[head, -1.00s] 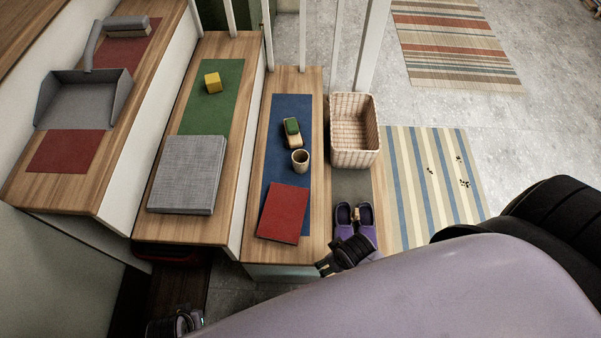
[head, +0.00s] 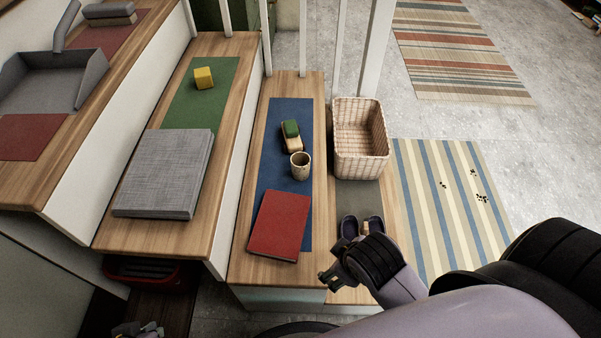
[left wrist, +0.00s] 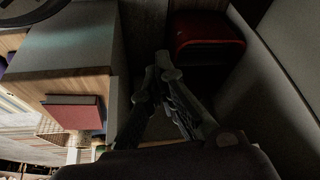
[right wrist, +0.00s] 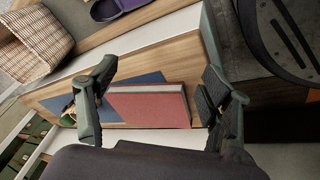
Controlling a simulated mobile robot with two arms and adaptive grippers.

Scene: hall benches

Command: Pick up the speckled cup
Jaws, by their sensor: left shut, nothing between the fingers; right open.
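My right gripper (head: 328,278) is open and empty, near the front of that step, right of the red book and apart from the cup. In the right wrist view my right gripper (right wrist: 155,95) has its fingers wide apart with the red book (right wrist: 150,105) beyond them. My left gripper (left wrist: 165,65) is shut and empty, low by the step's side.
A wicker basket (head: 361,165) and purple slippers (head: 362,228) stand right of the cup's step. White posts (head: 303,40) rise behind it. A red bin (left wrist: 207,37) shows near my left gripper.

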